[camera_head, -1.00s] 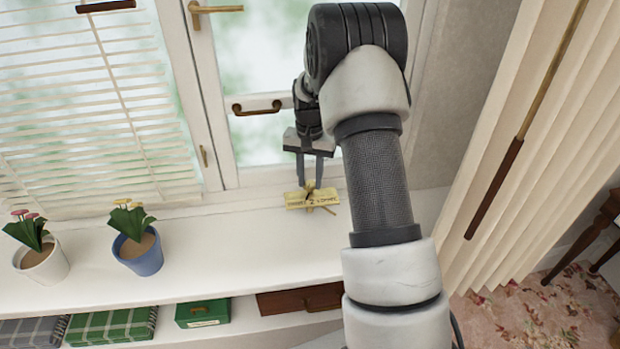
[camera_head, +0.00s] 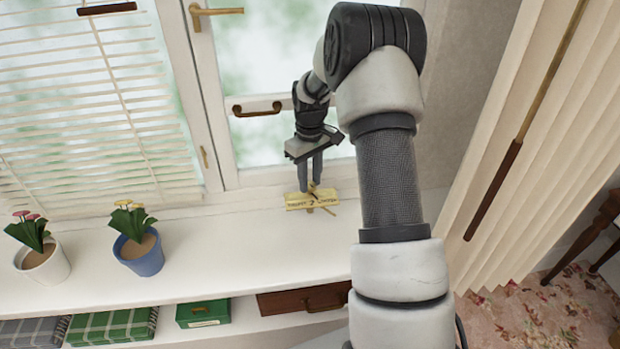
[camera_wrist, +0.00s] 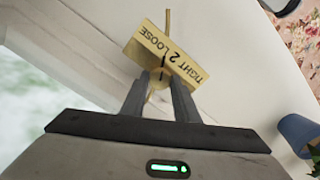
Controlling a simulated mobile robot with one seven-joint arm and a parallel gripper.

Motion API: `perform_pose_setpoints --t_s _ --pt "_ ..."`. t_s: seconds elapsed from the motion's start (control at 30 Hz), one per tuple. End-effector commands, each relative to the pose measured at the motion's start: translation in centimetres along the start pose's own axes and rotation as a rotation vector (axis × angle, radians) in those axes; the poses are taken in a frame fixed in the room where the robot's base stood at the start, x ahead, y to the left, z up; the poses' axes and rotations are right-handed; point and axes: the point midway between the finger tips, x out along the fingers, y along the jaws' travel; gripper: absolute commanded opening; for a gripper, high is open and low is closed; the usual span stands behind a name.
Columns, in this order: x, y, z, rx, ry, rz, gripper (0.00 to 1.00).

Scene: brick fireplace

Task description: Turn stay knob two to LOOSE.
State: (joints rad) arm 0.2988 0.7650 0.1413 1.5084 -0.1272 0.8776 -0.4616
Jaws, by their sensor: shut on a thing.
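Stay knob two (camera_wrist: 156,84) is a small brass knob at a brass plate (camera_head: 297,204) on the white sill below the window. In the wrist view the plate (camera_wrist: 150,42) reads TIGHT, 2 and LOOSE, with a dark mark near the 2. A thin brass rod (camera_wrist: 167,20) sticks out past the plate. My gripper (camera_head: 310,189) points down at the plate, its two fingers shut on the knob. The fingers hide much of the knob, so I cannot tell its exact setting.
The window handle (camera_head: 257,108) and latch (camera_head: 205,12) are above my gripper. A blue flowerpot (camera_head: 143,256) and a white one (camera_head: 44,266) stand left on the sill (camera_head: 230,250). A pleated curtain (camera_head: 530,150) hangs at the right. The sill between pots and plate is clear.

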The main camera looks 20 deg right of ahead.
Motion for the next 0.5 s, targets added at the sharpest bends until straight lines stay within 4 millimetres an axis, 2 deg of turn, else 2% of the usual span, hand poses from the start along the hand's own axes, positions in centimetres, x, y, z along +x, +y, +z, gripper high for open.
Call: perform_pose_setpoints --t_s 0.5 --pt "-0.16 0.04 -0.06 -0.429 0.002 0.001 0.05"
